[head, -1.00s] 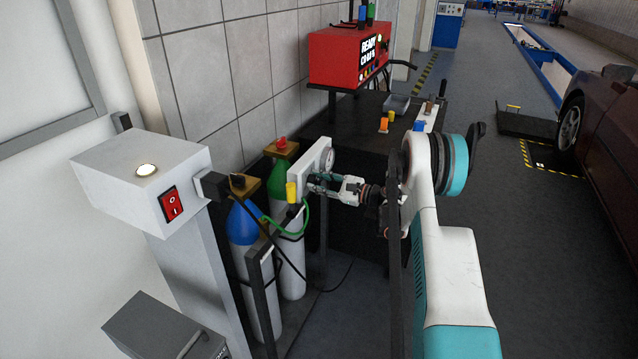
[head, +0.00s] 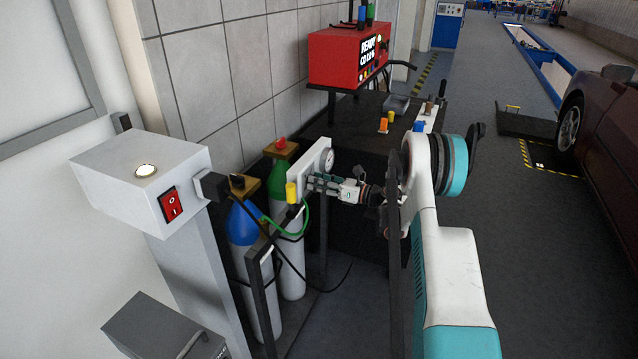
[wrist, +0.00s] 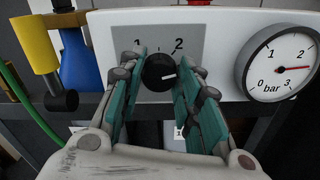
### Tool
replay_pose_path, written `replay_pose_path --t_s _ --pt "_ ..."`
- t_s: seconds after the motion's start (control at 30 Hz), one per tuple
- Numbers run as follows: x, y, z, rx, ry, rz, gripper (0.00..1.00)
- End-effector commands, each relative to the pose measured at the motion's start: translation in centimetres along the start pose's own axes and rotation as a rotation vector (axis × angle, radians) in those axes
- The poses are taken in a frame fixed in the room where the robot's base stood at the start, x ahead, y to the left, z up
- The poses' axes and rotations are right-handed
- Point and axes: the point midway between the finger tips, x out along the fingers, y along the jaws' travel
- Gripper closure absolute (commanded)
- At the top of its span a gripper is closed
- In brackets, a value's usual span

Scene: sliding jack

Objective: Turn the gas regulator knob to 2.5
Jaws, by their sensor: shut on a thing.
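The black regulator knob (wrist: 159,70) sits on the white panel (wrist: 222,22), in front of a grey scale plate with the numbers 1 and 2. Its white mark points right and slightly down. My gripper (wrist: 159,75) has its teal-padded fingers on the left and right sides of the knob, shut on it. The pressure gauge (wrist: 278,64), marked in bar, has its red needle pointing right, between 2 and 3. In the head view my gripper (head: 312,182) reaches the panel (head: 309,165) from the right and hides the knob. The gauge also shows there (head: 327,160).
A yellow-capped valve (wrist: 37,43) and green hose (wrist: 25,103) are left of the panel. Blue-topped (head: 245,220) and green-topped (head: 279,182) gas cylinders stand behind it. A white box with a red switch (head: 170,203) is at left. A red machine (head: 345,58) stands behind.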

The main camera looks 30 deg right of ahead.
Motion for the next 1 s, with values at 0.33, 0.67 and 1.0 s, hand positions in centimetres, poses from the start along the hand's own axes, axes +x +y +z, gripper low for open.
replay_pose_path --t_s 0.33,0.67,1.0 --pt "-0.06 0.04 -0.24 0.087 0.005 0.001 0.93" --pt "-0.05 0.05 -0.25 0.093 0.005 0.002 0.93" --pt "-0.02 0.02 -0.13 0.092 0.002 0.001 0.48"
